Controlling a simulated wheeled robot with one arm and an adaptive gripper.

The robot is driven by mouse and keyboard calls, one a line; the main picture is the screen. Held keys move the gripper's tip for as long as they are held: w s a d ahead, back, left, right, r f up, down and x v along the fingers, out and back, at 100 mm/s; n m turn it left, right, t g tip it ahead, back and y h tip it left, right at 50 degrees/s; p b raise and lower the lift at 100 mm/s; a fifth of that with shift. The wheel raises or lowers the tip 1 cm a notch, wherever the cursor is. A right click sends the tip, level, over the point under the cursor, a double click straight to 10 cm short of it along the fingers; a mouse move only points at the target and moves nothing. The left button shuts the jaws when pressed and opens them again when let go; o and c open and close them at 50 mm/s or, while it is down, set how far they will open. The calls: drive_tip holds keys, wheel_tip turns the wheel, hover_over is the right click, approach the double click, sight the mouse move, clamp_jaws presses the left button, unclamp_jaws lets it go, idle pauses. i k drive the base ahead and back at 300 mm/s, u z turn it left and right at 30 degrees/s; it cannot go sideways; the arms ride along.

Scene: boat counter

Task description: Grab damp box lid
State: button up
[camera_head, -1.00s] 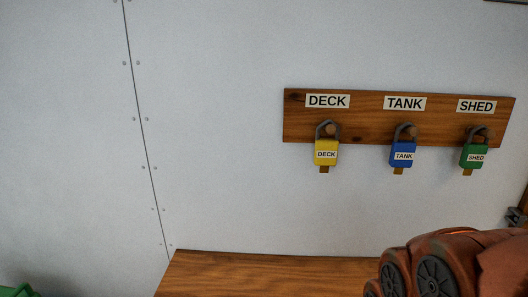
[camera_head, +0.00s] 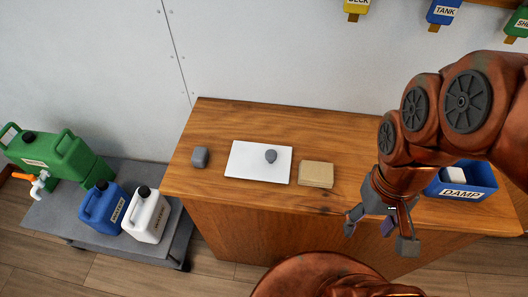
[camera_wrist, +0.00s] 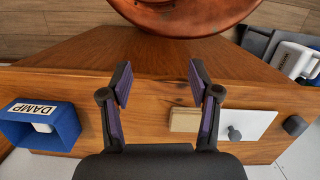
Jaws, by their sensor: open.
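A flat white lid (camera_head: 245,165) with a grey knob (camera_head: 271,156) on top lies on the wooden counter, left of centre. The lid also shows at the right in the wrist view (camera_wrist: 258,124). The blue box labelled DAMP (camera_head: 478,191) stands open at the counter's right end with a white block (camera_head: 453,174) inside. It is at the left in the wrist view (camera_wrist: 62,128). My gripper (camera_wrist: 158,78) is open and empty, over the counter's front edge between the box and the lid. My arm partly covers the box in the head view.
A tan block (camera_head: 316,174) lies right of the lid, and a small grey block (camera_head: 200,157) lies left of it. A grey side table (camera_head: 75,220) at the left holds a green can (camera_head: 62,158), a blue jug (camera_head: 103,208) and a white jug (camera_head: 147,216).

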sight(250, 161)
drive_tip(key=z, duration=0.2)
drive_tip(key=k, duration=1)
drive_tip(key=u, duration=1.85)
